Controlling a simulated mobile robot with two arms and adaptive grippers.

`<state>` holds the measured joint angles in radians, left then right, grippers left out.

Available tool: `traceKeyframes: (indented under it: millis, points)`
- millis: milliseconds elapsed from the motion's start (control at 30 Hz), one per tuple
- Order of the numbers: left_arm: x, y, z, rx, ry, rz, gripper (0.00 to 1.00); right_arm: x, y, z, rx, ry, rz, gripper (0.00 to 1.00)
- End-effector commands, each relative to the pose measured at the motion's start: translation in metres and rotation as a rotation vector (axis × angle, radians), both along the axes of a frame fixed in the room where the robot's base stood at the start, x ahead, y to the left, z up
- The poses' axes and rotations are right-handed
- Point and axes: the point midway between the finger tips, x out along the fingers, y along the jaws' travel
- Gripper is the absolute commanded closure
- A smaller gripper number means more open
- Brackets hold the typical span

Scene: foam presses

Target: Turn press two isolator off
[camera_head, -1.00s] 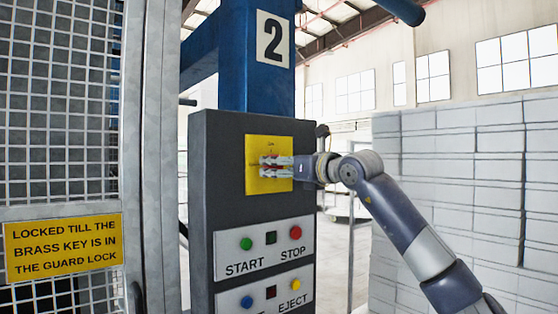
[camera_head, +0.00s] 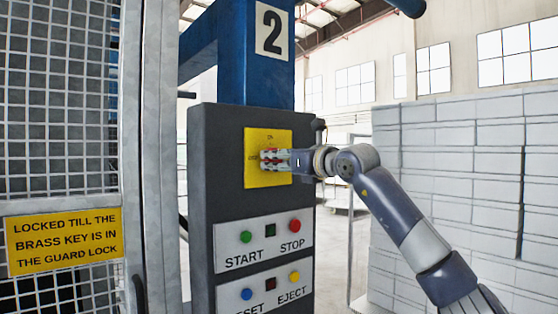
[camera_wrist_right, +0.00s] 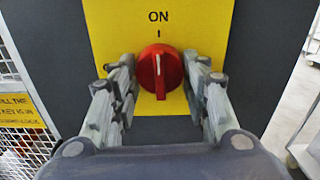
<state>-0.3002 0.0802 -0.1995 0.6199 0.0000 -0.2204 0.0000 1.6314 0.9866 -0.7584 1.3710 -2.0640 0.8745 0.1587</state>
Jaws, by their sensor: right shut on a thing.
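The red isolator knob (camera_wrist_right: 160,72) sits on a yellow plate (camera_head: 257,138) on the dark control post of press two. In the right wrist view its grip bar stands upright, with its white line at the top, under the ON mark. My right gripper (camera_head: 274,160) reaches the plate from the right. In the wrist view its two fingers (camera_wrist_right: 160,80) flank the knob, shut on it. In the head view the fingers mostly hide the knob. My left gripper is not in view.
Below the plate is a panel with START (camera_head: 246,237) and STOP (camera_head: 294,226) buttons, and a lower one with EJECT (camera_head: 295,275). A mesh guard (camera_head: 60,110) with a yellow sign (camera_head: 64,241) stands left. Pale stacked blocks (camera_head: 450,150) stand at the right.

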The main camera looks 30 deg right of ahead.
Motion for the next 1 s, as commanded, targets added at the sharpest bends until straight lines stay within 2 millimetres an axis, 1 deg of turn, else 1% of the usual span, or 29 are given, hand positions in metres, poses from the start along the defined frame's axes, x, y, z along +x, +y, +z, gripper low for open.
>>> traceKeyframes:
  millis: [100, 267, 1000]
  points:
    - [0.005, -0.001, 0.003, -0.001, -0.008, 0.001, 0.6, 0.0, 0.0, 0.001, -0.06, -0.005, 0.0, 0.82]
    - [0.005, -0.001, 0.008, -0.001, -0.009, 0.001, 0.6, 0.0, -0.001, 0.001, -0.179, -0.014, -0.001, 0.82]
    - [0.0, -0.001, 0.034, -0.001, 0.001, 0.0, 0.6, 0.0, -0.002, 0.003, -0.876, -0.07, 0.001, 0.82]
